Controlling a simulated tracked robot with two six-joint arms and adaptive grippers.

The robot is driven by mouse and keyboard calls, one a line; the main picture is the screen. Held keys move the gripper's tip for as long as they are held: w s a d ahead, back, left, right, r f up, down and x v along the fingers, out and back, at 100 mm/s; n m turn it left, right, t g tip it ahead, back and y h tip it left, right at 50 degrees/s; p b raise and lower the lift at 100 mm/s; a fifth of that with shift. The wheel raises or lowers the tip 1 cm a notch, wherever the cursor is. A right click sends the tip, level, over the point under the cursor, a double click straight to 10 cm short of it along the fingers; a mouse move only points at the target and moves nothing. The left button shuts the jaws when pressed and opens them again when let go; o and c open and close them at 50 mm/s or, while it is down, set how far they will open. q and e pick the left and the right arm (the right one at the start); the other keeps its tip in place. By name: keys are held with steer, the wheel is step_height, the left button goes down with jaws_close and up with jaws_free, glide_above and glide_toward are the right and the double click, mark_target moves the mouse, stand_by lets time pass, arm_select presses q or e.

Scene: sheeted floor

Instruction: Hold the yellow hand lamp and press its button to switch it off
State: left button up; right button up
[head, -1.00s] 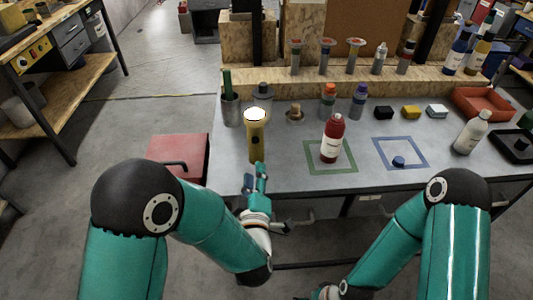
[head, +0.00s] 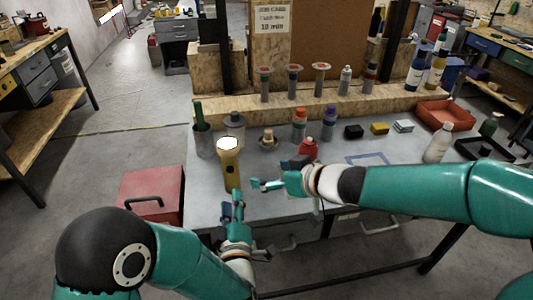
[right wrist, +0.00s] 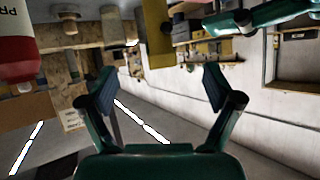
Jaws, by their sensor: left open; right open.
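The yellow hand lamp (head: 230,172) stands upright near the left front of the grey bench, its wide white head up and bright. A dark spot, perhaps its button, faces the front. My left gripper (head: 237,198) is open just in front of the lamp's lower part, not closed around it. My right gripper (head: 268,176) is open, to the right of the lamp, its fingers pointing left toward it with a gap between. In the right wrist view the lamp (right wrist: 157,35) shows as a yellow column beyond the open fingers (right wrist: 157,88), cut by the top edge.
A red bottle (head: 308,148) stands right behind my right gripper, partly hidden. A cup with a green tool (head: 202,140), a grey canister (head: 234,125) and a wooden-topped piece (head: 268,138) stand behind the lamp. A red toolbox (head: 150,193) is left of the bench.

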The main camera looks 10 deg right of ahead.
mark_target(233, 146)
step_height(233, 146, up, 6)
steer(key=n+t, duration=0.1)
steer(key=x, duration=1.7)
steer(key=shift+c, duration=0.2)
steer(key=c, duration=1.3)
arm_select(q)
jaws_close()
arm_select(e)
steer(key=shift+r, duration=0.1)
arm_select(q)
steer(key=shift+f, duration=0.1)
